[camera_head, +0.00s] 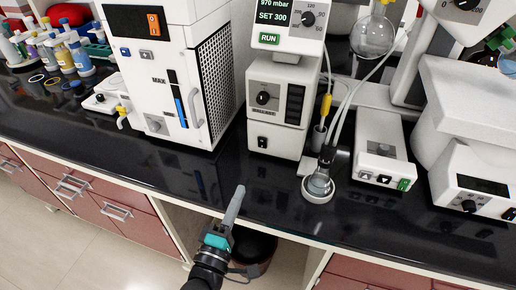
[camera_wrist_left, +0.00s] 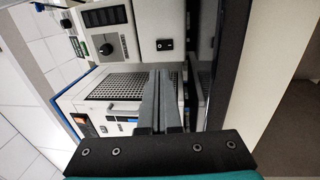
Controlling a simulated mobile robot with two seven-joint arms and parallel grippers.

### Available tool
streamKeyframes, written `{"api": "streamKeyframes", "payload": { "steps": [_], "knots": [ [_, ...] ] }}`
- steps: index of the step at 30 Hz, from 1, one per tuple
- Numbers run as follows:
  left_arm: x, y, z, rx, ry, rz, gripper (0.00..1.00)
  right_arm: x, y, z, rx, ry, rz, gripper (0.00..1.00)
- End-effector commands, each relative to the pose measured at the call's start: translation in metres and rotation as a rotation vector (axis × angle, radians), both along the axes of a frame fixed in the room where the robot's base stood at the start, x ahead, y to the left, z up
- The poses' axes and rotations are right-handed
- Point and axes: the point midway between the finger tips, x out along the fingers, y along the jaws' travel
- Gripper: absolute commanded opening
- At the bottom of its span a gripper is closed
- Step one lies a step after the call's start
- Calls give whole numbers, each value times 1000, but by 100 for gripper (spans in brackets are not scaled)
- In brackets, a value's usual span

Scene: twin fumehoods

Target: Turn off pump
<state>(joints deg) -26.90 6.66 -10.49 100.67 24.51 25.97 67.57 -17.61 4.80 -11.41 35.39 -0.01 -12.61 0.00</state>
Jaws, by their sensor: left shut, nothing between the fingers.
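The pump (camera_head: 277,104) is a white box with a dark knob in the middle of the bench. A small black rocker switch (camera_head: 262,142) is low on its front; whether it is on or off is too small to tell. On top is a controller (camera_head: 291,22) showing 970 mbar, SET 300 and a green RUN label. My left gripper (camera_head: 239,190) is shut and empty, in front of and below the pump, apart from it. In the left wrist view the shut fingers (camera_wrist_left: 160,74) point towards the pump's front, with the black switch (camera_wrist_left: 164,44) beyond their tips.
A white chiller (camera_head: 165,85) with an orange switch (camera_head: 153,24) stands left of the pump.

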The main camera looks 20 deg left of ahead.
Motion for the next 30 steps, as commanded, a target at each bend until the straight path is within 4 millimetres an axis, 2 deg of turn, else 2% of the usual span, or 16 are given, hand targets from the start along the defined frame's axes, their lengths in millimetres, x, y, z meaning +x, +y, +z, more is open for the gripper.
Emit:
{"api": "streamKeyframes", "payload": {
  "steps": [5,8,24,30],
  "knots": [
    [7,0,1,0,-1,0,0,-1,1,0,1,2,-1,0],
    [18,-1,3,1,-3,1,0,1,2,0,2,-1,-1,0],
    [111,-4,14,1,-2,1,0,7,6,-4,9,-10,-1,0],
    [131,-4,16,0,0,1,0,8,6,-5,8,-12,-1,0]
  ]
}}
